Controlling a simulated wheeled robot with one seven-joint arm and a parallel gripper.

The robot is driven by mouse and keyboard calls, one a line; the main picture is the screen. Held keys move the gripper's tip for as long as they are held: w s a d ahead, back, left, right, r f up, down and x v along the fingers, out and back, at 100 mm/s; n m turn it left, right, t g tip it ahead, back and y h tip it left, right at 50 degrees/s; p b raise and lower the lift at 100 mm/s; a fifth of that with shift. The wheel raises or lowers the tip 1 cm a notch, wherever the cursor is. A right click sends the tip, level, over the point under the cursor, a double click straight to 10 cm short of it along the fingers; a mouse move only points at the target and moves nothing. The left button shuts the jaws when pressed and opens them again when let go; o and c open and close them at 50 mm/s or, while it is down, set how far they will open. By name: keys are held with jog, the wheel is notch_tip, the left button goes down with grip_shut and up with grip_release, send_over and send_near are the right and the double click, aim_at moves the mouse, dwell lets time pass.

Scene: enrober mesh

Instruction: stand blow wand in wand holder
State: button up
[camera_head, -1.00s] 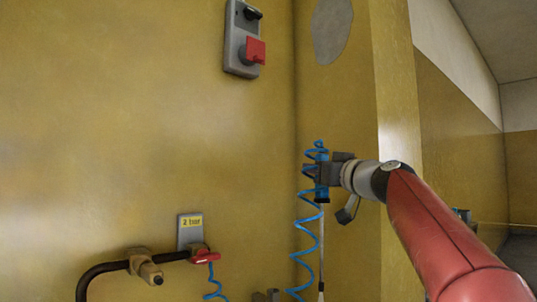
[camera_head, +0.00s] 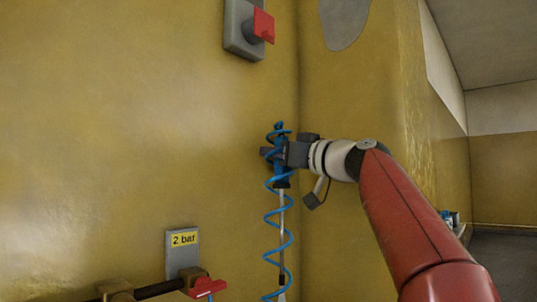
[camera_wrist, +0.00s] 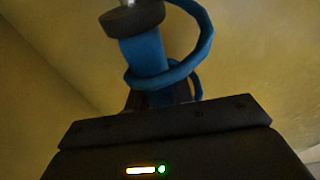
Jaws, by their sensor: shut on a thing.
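The blow wand (camera_head: 282,225) hangs upright in the head view, with a blue grip at its top and a thin grey tube below. A blue coiled hose (camera_head: 268,219) winds around it and runs down. My gripper (camera_head: 278,153) is shut on the blue grip, close to the yellow wall corner. The wand's blue grip also shows in the wrist view (camera_wrist: 144,54), with a dark collar and a loop of hose around it. The wand's lower tip is hard to make out at the bottom edge of the head view. I cannot make out the wand holder.
A grey plate with a red switch (camera_head: 263,27) is on the wall above. A "2 bar" plate (camera_head: 183,248) and a pipe with a red valve handle (camera_head: 205,287) are at lower left. The yellow wall is close behind the wand.

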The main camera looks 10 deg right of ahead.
aim_at(287, 183)
jog(key=shift+s+d, duration=0.1)
jog(key=shift+s, duration=0.05)
jog(key=shift+f+b, duration=0.2)
jog(key=shift+b, duration=0.25)
notch_tip(287, 183, down, 5)
jog(key=b, duration=0.5)
jog(key=shift+f+b, duration=0.1)
jog(key=shift+b, duration=0.2)
jog(key=shift+f, duration=0.15)
jog(key=shift+f+b, duration=0.1)
jog(key=shift+b, duration=0.3)
dwell(0.7)
notch_tip(287, 183, down, 9)
jog(key=b, duration=0.9)
dwell(0.7)
dwell(0.4)
